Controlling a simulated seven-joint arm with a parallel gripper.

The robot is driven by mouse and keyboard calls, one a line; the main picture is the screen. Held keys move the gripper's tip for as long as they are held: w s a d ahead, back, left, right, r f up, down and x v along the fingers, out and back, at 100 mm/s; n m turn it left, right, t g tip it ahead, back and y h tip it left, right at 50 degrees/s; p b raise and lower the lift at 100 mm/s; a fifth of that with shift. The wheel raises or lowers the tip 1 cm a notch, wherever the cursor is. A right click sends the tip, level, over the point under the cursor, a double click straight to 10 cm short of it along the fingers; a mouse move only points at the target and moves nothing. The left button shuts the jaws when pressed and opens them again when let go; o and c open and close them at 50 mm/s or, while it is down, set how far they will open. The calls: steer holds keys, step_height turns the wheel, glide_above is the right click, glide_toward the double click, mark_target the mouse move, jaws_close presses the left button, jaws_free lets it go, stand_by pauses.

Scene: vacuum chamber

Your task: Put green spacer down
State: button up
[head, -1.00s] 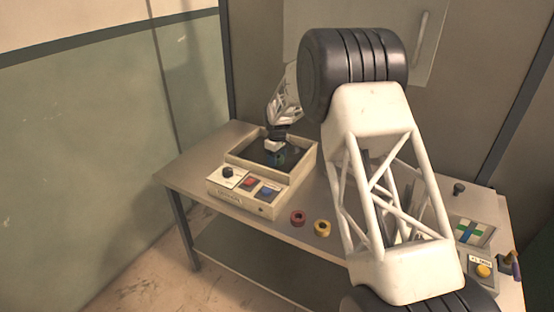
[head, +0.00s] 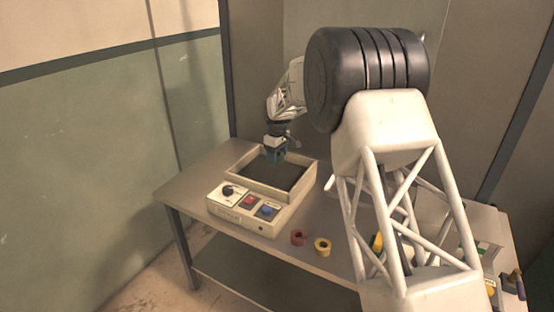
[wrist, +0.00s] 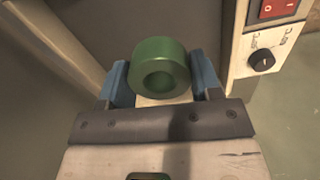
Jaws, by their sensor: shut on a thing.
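The green spacer (wrist: 160,70) is a thick ring with a round hole. In the wrist view it sits between the blue fingers of my gripper (wrist: 163,84), which is shut on it. In the head view my gripper (head: 277,157) holds it above the dark-floored opening of the cream chamber box (head: 243,187), near its back rim. The spacer is small and partly covered by the fingers there. It appears clear of the chamber floor, though the exact height is hard to tell.
A red ring (head: 298,237) and a yellow ring (head: 322,247) lie on the table (head: 185,182). My arm hides much of the table's right side.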

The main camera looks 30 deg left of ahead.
steer(key=shift+d, duration=0.1)
stand_by(0.5)
steer(key=d+f, duration=0.4)
steer(key=d, duration=0.8)
steer(key=w+d+f, duration=0.1)
steer(key=d+f, duration=0.2)
steer(key=d, duration=0.9)
steer(key=d+f, duration=0.4)
steer(key=d, duration=0.8)
steer(key=shift+w+f, duration=0.15)
steer(key=shift+f, duration=0.2)
steer(key=shift+w+a, duration=0.1)
steer(key=shift+w+a+f, duration=0.25)
steer(key=shift+w+a, duration=0.65)
steer(key=shift+w, duration=1.55)
steer(key=shift+w+a+f, duration=0.25)
steer(key=shift+w+a, duration=0.7)
steer(key=shift+w, duration=1.55)
steer(key=shift+w+a+f, duration=0.25)
steer(key=shift+w+a, duration=0.65)
steer(key=shift+w, duration=1.55)
steer(key=shift+f, duration=0.1)
steer(key=shift+f, duration=1.65)
steer(key=shift+f, duration=0.15)
